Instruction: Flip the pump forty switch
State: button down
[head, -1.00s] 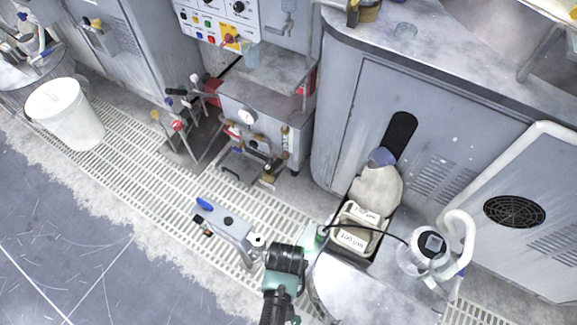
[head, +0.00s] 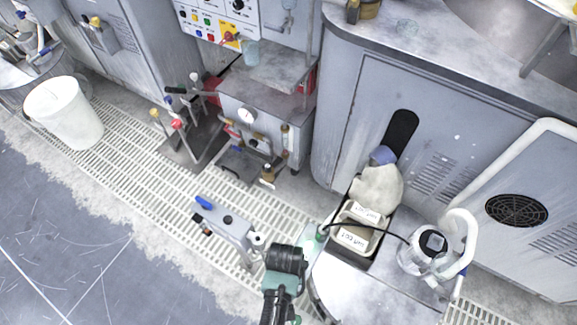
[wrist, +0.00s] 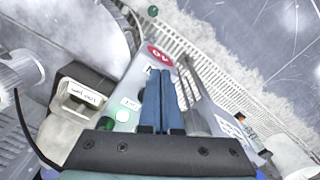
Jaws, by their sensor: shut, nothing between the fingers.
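My gripper (wrist: 160,74) is shut and empty, its two blue fingers together in the middle of the wrist view. It is over a pale panel (wrist: 133,88) with a red oval sign (wrist: 160,54) just beyond the fingertips; the sign's marking appears to read 40. I cannot pick out the pump forty switch for certain; the fingers cover part of the panel. I cannot tell whether they touch it. In the head view my arm hides most of this area, and the fingertips do not show.
Labelled bins (head: 335,246) stand right of my arm, with a clear jug (head: 412,262) beyond. A grey box with a blue handle (head: 205,203) lies on the floor grating to the left. Gauge equipment (head: 247,116) and a white bucket (head: 62,112) stand farther back. Open floor is at left.

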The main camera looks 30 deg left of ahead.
jog(key=shift+f, duration=0.45)
jog(key=shift+r, duration=0.1)
notch_tip(320, 180, up, 7)
jog(key=p, duration=0.7)
dwell(0.6)
